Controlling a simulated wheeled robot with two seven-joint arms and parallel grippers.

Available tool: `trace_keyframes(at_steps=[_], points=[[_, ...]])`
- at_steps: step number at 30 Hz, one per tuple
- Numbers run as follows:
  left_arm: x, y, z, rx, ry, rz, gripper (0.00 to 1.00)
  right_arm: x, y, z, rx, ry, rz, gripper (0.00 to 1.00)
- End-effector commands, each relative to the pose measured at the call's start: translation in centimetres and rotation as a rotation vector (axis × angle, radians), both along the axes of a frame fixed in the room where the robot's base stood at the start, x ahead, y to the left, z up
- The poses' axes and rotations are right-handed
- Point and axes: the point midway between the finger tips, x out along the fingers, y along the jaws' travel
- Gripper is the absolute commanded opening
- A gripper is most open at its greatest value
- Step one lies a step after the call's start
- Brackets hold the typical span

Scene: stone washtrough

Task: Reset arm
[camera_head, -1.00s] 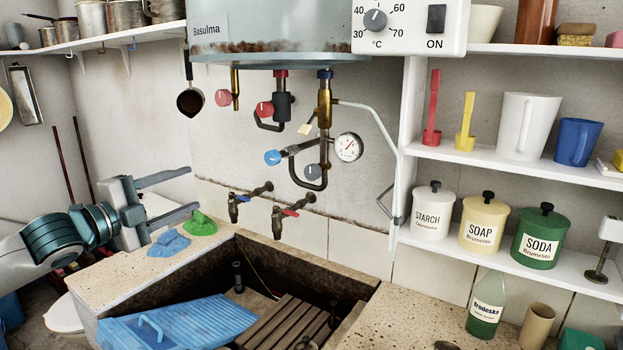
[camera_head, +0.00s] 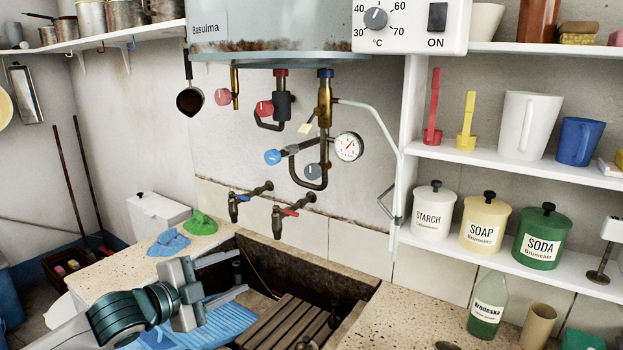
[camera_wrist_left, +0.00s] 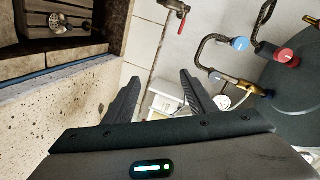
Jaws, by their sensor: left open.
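My left gripper (camera_head: 226,283) is over the left part of the stone trough (camera_head: 215,246) in the head view, in front of the blue washboard-like panel (camera_head: 165,338). Its two fingers are apart with nothing between them. In the left wrist view the two open fingers (camera_wrist_left: 160,98) show with a clear gap. My left forearm comes in from the bottom left and hides part of the blue panel and the trough's left rim. My right gripper is in neither view.
A blue cloth (camera_head: 169,243) and a green cloth (camera_head: 201,223) lie on the trough's left ledge. Two taps (camera_head: 236,206) stick out above the trough. A wooden slatted rack (camera_head: 287,322) lies inside. Shelves with jars (camera_head: 432,212) and a green bottle (camera_head: 487,306) stand right.

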Motion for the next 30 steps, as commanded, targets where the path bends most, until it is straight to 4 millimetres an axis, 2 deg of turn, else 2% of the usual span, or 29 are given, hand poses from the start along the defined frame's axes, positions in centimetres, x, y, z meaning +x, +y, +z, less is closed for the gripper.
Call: trace_keyframes(at_steps=[1, 6, 14, 23, 30], points=[[-1.0, -1.0, -2.0, -0.022, 0.043, 0.006, 0.51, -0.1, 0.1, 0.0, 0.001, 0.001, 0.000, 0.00], [-3.9, -2.9, -7.6, -0.088, 0.180, 0.063, 0.51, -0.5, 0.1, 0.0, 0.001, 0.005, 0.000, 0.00], [-9.4, -3.9, -15.4, -0.199, 0.399, 0.203, 0.51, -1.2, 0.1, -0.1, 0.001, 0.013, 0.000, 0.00], [-17.5, -2.4, -23.8, -0.319, 0.668, 0.445, 0.51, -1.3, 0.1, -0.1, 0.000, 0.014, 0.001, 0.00], [-26.1, 0.3, -29.9, -0.394, 0.894, 0.705, 0.51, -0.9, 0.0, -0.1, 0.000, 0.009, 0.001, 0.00]])
